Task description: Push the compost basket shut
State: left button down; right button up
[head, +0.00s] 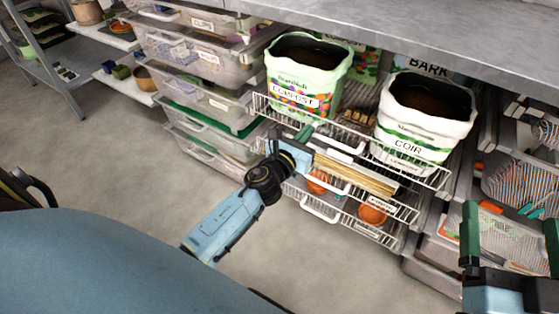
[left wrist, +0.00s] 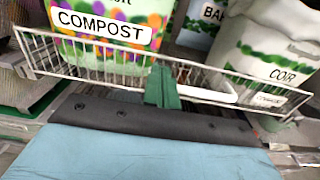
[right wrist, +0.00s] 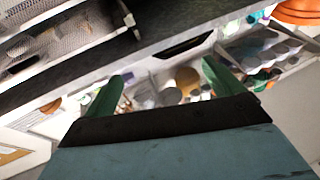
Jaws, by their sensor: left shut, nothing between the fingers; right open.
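The compost basket (head: 428,174) is the top white wire basket under the counter in the head view, and it stands pulled out. It holds a green and white bag marked COMPOST (head: 305,80) and a bag marked COIR (head: 425,115). My left gripper (head: 306,132) is shut and empty at the basket's front. In the left wrist view its green fingertips (left wrist: 161,85) overlap the front wire beside the white handle (left wrist: 210,94). I cannot tell whether they touch. My right gripper (head: 511,238) is open and empty at the lower right, away from the basket.
Lower wire baskets with terracotta pots (head: 372,214) and flat wooden pieces (head: 355,175) are below. Clear plastic drawers (head: 205,95) stand to the left, more drawers to the right. The grey counter (head: 430,25) overhangs the baskets. The floor (head: 100,160) on the left is clear.

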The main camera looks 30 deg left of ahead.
pick_arm(q)
jog(key=s, duration=1)
jog(key=shift+a, duration=0.15)
pick_arm(e)
jog(key=shift+w+d+f+g+h, duration=0.15)
jog(key=shift+f+g+h, duration=0.15)
jog(key=shift+f+g, duration=0.5)
jog(key=shift+f, duration=0.15)
